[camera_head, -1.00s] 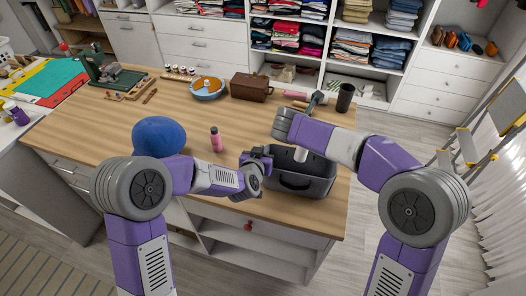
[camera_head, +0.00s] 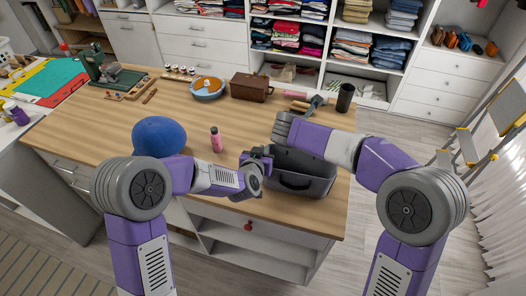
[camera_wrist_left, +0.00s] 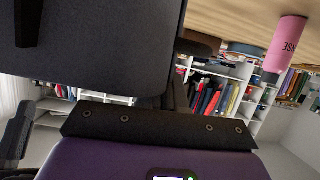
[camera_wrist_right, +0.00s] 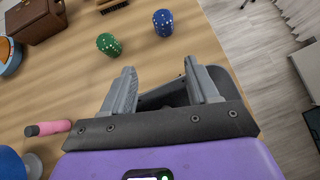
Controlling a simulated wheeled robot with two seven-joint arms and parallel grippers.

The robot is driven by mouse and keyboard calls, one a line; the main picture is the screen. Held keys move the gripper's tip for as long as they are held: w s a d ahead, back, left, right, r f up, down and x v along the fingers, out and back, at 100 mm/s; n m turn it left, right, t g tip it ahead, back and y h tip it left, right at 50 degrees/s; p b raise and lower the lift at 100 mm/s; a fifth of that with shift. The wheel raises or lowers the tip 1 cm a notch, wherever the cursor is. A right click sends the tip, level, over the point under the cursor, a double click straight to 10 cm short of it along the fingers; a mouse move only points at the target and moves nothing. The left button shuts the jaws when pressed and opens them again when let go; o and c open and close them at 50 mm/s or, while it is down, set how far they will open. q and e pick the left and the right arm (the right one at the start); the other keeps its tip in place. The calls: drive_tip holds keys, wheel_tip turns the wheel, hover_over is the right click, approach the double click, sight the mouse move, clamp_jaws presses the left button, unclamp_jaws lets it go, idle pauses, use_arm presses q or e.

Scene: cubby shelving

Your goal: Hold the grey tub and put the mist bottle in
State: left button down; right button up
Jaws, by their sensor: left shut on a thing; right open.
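The dark grey tub (camera_head: 305,187) stands near the table's front right edge; its wall fills much of the left wrist view (camera_wrist_left: 95,55). My left gripper (camera_head: 262,160) is shut on the tub's left side. My right gripper (camera_wrist_right: 158,70) is open with nothing between its fingers, over the tub, whose dark inside shows beyond them. My right forearm covers part of the tub in the head view. I cannot make out the mist bottle in the tub; its inside is mostly hidden. A pink bottle (camera_head: 216,140) stands upright on the table left of the tub.
A brown box (camera_head: 251,87), a blue bowl (camera_head: 207,89) and a black cup (camera_head: 345,97) stand farther back. A green (camera_wrist_right: 108,44) and a blue (camera_wrist_right: 163,22) dotted thing stand beyond the tub.

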drive_tip(key=v, duration=1.2)
use_arm(q)
drive_tip(key=c, duration=1.2)
unclamp_jaws()
drive_tip(key=shift+o, duration=0.2)
drive_tip(key=v, duration=1.2)
